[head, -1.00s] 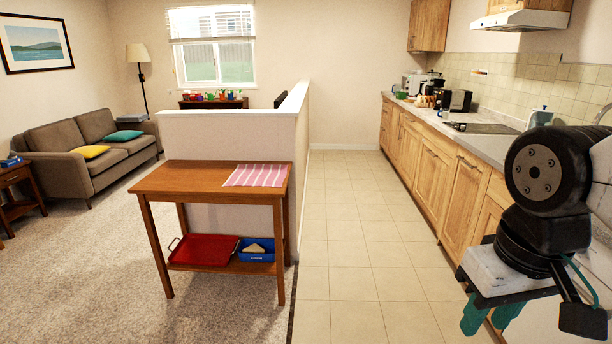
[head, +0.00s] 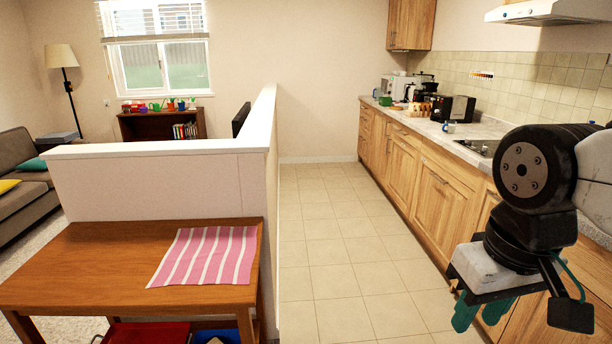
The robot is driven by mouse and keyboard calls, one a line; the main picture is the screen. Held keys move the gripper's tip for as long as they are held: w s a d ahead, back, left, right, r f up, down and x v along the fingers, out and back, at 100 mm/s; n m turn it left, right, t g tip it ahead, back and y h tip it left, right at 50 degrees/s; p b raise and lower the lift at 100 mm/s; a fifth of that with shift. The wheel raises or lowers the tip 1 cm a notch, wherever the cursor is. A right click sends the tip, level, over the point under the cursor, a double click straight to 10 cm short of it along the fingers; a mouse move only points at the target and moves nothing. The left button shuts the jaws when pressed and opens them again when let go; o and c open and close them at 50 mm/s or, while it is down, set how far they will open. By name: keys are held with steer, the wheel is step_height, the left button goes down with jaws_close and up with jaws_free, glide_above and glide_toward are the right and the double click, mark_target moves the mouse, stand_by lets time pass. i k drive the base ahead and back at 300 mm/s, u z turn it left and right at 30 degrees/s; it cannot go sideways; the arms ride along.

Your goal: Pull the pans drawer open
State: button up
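The wooden kitchen base cabinets (head: 437,190) run along the right wall, with door and drawer fronts and dark handles. A stack of drawer fronts (head: 366,128) shows at the far end of the row. All fronts I can see look shut. I cannot tell which one is the pans drawer. My gripper (head: 477,319) hangs at the lower right, pointing down, with its two green fingers apart and nothing between them. It is in front of the near cabinets, and my arm hides part of them.
A tiled floor aisle (head: 333,240) lies clear along the cabinets. A white-capped half wall (head: 160,190) and a wooden table (head: 70,265) with a pink striped cloth (head: 207,256) stand on the left. A toaster (head: 453,108) and other appliances stand on the counter (head: 425,127).

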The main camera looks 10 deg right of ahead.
mark_target(441, 205)
steer(key=z, duration=0.25)
steer(key=i, duration=2)
steer(key=z, duration=0.45)
steer(key=i, duration=1)
steer(key=z, duration=0.1)
